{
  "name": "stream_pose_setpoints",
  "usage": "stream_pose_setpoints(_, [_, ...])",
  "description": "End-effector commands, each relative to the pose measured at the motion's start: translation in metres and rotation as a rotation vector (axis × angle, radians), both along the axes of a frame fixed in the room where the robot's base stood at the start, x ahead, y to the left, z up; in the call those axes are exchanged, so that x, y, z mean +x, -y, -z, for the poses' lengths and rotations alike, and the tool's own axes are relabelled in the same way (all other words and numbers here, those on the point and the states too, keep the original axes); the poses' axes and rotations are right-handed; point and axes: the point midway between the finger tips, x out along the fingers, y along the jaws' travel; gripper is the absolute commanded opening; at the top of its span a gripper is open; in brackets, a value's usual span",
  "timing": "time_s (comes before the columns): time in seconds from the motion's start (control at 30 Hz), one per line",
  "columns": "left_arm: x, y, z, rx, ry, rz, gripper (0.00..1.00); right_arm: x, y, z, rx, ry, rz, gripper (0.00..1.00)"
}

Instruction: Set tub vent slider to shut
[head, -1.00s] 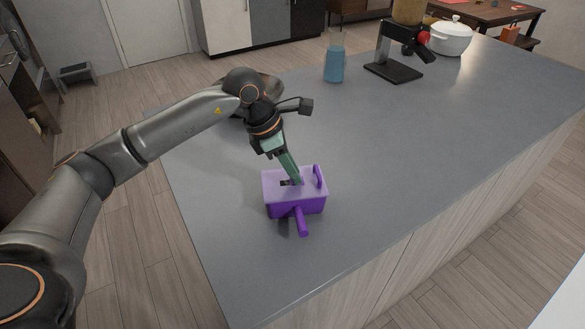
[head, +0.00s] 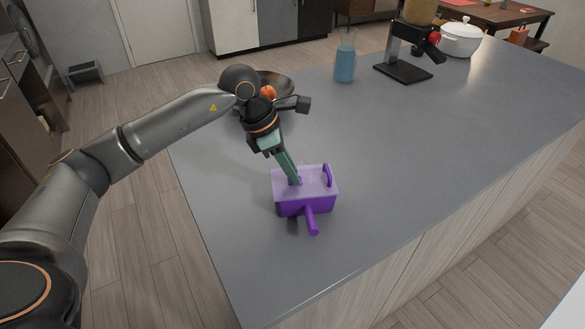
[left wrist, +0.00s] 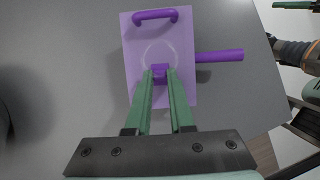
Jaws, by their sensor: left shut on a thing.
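The purple tub (head: 290,208) stands on the grey counter. Its paler lid (head: 313,187) carries a loop handle at the right, and a purple bar sticks out of the tub's front. The fingers hide the knob and most of the vent in the head view. Part of what looks like my right arm shows at the left wrist view's right edge; its jaw state is unclear.
A dark bowl (head: 275,82) with orange fruit is behind my left wrist. A blue cup (head: 344,66), a black stand machine (head: 403,70) and a white pot (head: 460,40) stand farther back. The counter right of the tub is clear.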

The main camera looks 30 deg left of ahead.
Motion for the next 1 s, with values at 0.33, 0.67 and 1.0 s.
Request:
stream_pose_setpoints(0.33, [0.000, 0.000, 0.000, -0.001, 0.001, 0.000, 0.51, 0.000, 0.000, 0.000, 0.000, 0.000, 0.000, 0.52])
stream_pose_setpoints(0.67, [0.000, -0.001, -0.003, 0.000, 0.001, 0.000, 0.53, 0.000, 0.000, 0.001, -0.001, 0.000, 0.001, 0.52])
stream_pose_setpoints(1.0, [-0.014, -0.020, -0.061, 0.000, 0.007, -0.002, 0.53, 0.000, 0.000, 0.006, -0.001, -0.001, 0.001, 0.52])
